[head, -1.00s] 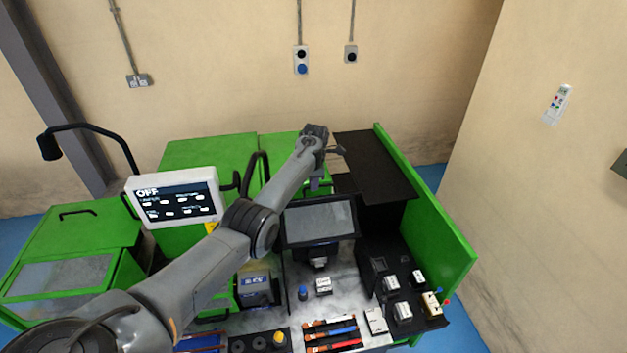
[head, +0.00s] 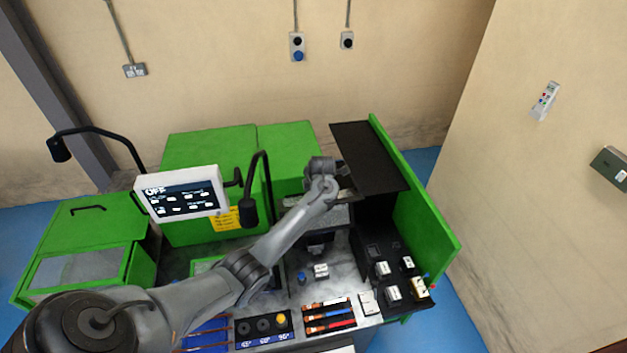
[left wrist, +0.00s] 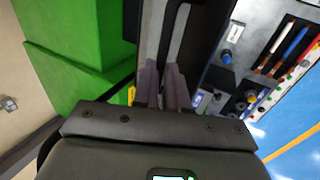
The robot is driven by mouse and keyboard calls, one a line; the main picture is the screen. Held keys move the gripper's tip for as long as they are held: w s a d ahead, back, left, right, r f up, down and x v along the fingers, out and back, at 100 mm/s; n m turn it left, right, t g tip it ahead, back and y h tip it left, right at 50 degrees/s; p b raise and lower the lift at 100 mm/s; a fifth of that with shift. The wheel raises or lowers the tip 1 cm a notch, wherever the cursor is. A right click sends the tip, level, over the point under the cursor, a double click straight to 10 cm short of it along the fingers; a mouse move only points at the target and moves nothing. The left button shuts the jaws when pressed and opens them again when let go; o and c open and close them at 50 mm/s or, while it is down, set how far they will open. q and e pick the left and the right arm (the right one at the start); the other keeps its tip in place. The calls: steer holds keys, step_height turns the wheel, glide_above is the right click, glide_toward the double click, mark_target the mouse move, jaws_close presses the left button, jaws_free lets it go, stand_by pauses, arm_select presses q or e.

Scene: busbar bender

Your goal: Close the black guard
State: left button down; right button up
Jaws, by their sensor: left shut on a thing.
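The black guard (head: 338,216) is a dark-framed panel with a grey window, at the middle of the machine in the head view. My left arm crosses in front of its upper part and hides some of it. In the head view the left gripper's fingers are mostly hidden behind the wrist. My right gripper is not in view.
A control screen (head: 182,193) reading OFF and a black lamp arm (head: 262,180) stand left of the guard. A flat black panel (head: 368,157) and a green side wall (head: 420,195) are to the right. Tools and small blocks (head: 330,316) lie on the front bench.

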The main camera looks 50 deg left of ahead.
arm_select(q)
steer(key=s+d+f+y, duration=0.1)
steer(key=s+d, duration=0.2)
steer(key=d, duration=0.4)
steer(key=shift+f+t+y, duration=0.25)
steer(key=shift+t+y, duration=0.15)
steer(key=shift+s, duration=0.15)
steer(key=c, duration=1.2)
jaws_free()
steer(key=shift+o, duration=0.2)
steer(key=shift+r, duration=0.2)
steer(key=v, duration=1)
steer(key=shift+d+r, duration=0.15)
steer(key=shift+d, duration=0.05)
